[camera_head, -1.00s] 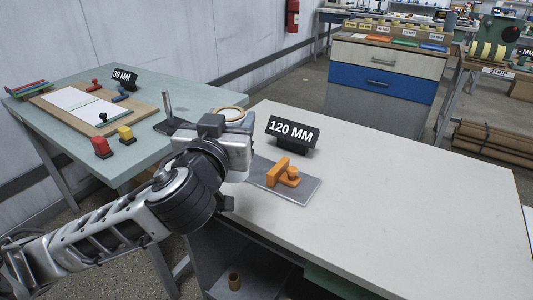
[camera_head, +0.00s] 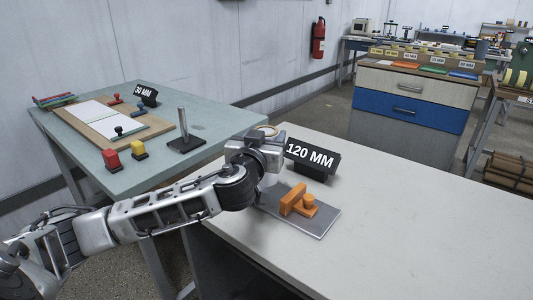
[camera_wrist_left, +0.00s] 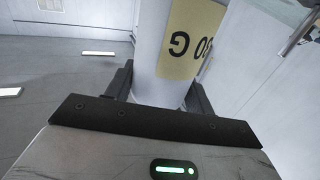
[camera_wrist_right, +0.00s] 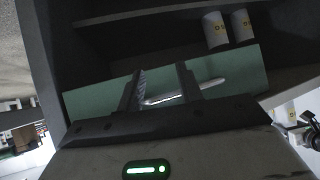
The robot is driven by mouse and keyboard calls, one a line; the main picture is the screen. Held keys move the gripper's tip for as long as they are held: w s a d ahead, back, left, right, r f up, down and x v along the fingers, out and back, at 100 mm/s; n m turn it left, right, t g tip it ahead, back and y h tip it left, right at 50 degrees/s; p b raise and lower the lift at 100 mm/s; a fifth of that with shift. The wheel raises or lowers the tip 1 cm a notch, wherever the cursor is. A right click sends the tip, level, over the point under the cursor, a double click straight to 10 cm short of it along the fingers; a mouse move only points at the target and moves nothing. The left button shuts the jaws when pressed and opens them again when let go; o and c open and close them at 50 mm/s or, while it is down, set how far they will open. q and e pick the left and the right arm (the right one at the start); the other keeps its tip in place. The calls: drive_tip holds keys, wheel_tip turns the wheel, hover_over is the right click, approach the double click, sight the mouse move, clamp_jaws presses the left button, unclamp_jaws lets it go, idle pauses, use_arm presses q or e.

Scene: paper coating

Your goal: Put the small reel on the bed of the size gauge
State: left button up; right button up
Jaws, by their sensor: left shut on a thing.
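My left gripper (camera_head: 258,152) is shut on a white reel (camera_head: 268,130) with a brown core ring on top. In the left wrist view the reel (camera_wrist_left: 165,85) stands between the fingers and shows a yellow label. The size gauge appears to be the grey plate (camera_head: 322,224) with an orange block and knob (camera_head: 298,202) on it, on the pale table. The held reel is by the plate's far left end; the gripper hides whether they touch. My right gripper (camera_wrist_right: 162,92) is open, its fingers apart in front of a pale bar (camera_wrist_right: 190,92) on a green panel.
A black 120 MM sign (camera_head: 309,157) stands close behind the plate. A green table (camera_head: 200,110) at left holds a post on a dark base (camera_head: 185,143), stamps and boards. The pale table (camera_head: 430,220) is clear at right. Two labelled rolls (camera_wrist_right: 226,28) stand on a shelf.

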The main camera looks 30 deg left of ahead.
use_arm(q)
drive_tip(key=f, duration=0.1)
drive_tip(key=w+f, duration=0.1)
drive_tip(key=f, duration=0.2)
drive_tip(key=shift+w+a+f, duration=0.15)
drive_tip(key=shift+w+a, duration=0.05)
drive_tip(key=shift+a, duration=0.1)
drive_tip(key=shift+f, duration=0.25)
